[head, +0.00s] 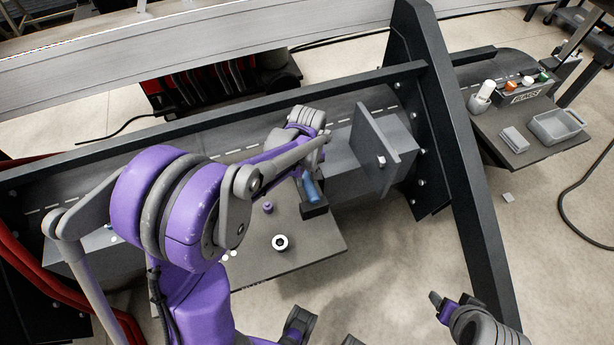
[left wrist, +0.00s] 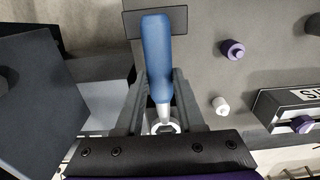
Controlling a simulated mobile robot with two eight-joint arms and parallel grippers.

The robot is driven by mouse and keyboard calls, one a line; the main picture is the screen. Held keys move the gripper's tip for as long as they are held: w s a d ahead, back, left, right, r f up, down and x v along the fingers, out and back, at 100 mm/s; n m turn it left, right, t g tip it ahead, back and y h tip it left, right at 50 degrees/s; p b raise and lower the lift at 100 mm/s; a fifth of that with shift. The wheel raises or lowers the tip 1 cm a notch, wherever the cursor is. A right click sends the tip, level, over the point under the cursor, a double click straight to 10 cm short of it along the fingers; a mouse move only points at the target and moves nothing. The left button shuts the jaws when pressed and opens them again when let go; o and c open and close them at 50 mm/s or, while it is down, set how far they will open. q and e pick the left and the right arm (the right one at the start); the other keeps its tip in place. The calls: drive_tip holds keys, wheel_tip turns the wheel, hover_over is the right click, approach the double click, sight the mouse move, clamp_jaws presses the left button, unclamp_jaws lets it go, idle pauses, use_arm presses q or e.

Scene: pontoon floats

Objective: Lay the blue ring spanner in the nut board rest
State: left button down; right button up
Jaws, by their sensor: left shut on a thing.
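The blue ring spanner (head: 311,189) is in my left gripper (head: 304,178). In the left wrist view its blue handle (left wrist: 157,58) points away, and its pale metal end (left wrist: 163,126) lies between the two fingers (left wrist: 161,105), partly hidden by the gripper body. The grey nut board (head: 318,248) is below. A small dark block (head: 315,210) at its back edge, probably the rest, shows behind the handle tip in the left wrist view (left wrist: 178,16). I cannot tell whether the spanner touches it. My right gripper (head: 441,302) is low at the right; its jaw opening is unclear.
A purple nut (head: 267,208) and a white nut (head: 280,242) stand on the board. A grey upright plate (head: 374,150) and a dark slanted beam (head: 455,150) stand to the right. A side table holds a grey bin (head: 557,126).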

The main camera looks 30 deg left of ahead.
use_arm(q)
drive_tip(key=shift+f+b, duration=0.6)
drive_tip(key=shift+f, duration=0.2)
drive_tip(key=shift+c, duration=2.2)
unclamp_jaws()
wheel_tip(320, 180, up, 11)
drive_tip(key=p, duration=0.1)
drive_tip(key=s+d+r+m+t+p, duration=0.1)
drive_tip(key=s+d+m+t+p, duration=0.1)
drive_tip(key=s+m, duration=0.3)
drive_tip(key=s+d+r+m+t+p, duration=0.1)
drive_tip(key=s+d+m, duration=0.4)
drive_tip(key=s, duration=0.5)
drive_tip(key=shift+s+r+t+p, duration=0.3)
drive_tip(key=shift+t+p, duration=0.25)
drive_tip(key=shift+t, duration=0.65)
